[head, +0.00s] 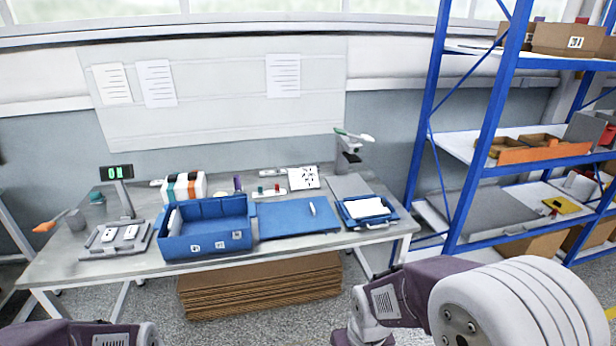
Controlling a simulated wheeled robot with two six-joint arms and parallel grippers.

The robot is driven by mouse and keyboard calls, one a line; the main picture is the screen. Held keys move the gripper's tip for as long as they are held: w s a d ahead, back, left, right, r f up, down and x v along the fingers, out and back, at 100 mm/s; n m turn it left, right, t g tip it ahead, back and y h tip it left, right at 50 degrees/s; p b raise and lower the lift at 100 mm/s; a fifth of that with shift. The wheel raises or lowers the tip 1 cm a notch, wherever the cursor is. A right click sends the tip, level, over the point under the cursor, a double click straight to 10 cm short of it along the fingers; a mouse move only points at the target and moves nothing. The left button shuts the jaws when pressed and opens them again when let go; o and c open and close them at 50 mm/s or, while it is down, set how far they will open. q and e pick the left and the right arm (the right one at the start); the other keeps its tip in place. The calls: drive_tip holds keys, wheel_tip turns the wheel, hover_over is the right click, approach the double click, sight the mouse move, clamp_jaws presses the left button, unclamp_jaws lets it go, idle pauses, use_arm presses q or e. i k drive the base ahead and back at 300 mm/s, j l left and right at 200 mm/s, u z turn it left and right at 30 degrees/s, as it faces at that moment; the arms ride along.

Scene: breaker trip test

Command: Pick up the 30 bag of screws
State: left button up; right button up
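I cannot make out a bag of screws marked 30 in the head view. A blue open bin (207,246) with small white labels on its front stands on the workbench (110,268). Something white shows at its left end, too small to identify. A small blue tray (349,221) at the bench's right end holds a white item (366,207) that I cannot identify. My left arm shows only at the bottom left edge and my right arm at the bottom right. Neither gripper is in view.
A blue flat mat (290,218) lies between bin and tray. A digital display (117,172) and a grey plate with two white devices (122,236) are at the left. Flat cardboard (260,291) is stacked below. A blue shelf rack (483,130) holding boxes stands right.

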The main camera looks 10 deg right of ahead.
sight(109, 235)
drive_tip(key=i+j+u, duration=0.1)
drive_tip(key=u, duration=0.25)
drive_tip(key=i+u, duration=0.4)
drive_tip(key=u, duration=0.25)
drive_tip(key=z, duration=1.25)
drive_tip(key=u, duration=1.35)
drive_tip(key=i+j+z, duration=0.1)
drive_tip(key=j, duration=0.2)
drive_tip(key=i+l, duration=0.05)
